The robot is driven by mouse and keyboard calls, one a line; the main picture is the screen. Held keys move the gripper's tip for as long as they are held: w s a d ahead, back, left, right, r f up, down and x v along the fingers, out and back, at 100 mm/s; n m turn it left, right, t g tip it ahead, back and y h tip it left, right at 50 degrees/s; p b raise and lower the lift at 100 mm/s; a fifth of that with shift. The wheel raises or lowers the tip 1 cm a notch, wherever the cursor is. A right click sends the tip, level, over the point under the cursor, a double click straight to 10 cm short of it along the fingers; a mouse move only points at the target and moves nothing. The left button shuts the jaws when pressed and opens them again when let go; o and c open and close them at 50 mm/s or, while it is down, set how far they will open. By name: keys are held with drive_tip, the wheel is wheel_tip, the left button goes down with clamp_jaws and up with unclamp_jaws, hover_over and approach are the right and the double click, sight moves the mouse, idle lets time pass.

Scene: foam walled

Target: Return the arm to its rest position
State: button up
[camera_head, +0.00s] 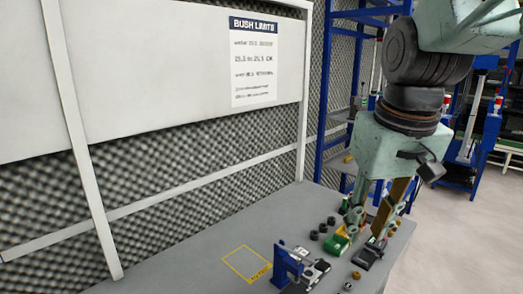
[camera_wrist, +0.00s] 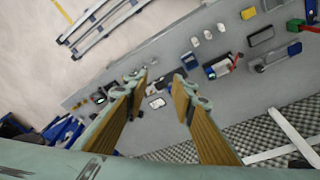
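My gripper (camera_head: 368,222) hangs from the pale green arm at the right of the head view, pointing down over the far right part of the grey table (camera_head: 215,243). In the wrist view its two fingers (camera_wrist: 160,82) are spread well apart with table and small parts visible between them. Nothing is held between the fingers. In the head view the fingertips overlap small items on the table; the exact height above them is hard to tell.
A green and yellow bin (camera_head: 337,243), black tray (camera_head: 367,257) and blue fixture (camera_head: 287,265) stand near the gripper. Several black round parts (camera_head: 323,228) lie beside them. A yellow outlined square (camera_head: 247,263) is empty. A foam wall (camera_head: 160,180) backs the table; blue shelving (camera_head: 333,110) stands behind.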

drive_tip(key=s+m+t, duration=0.1)
drive_tip(key=s, duration=1.8)
drive_tip(key=shift+s+r, duration=0.4)
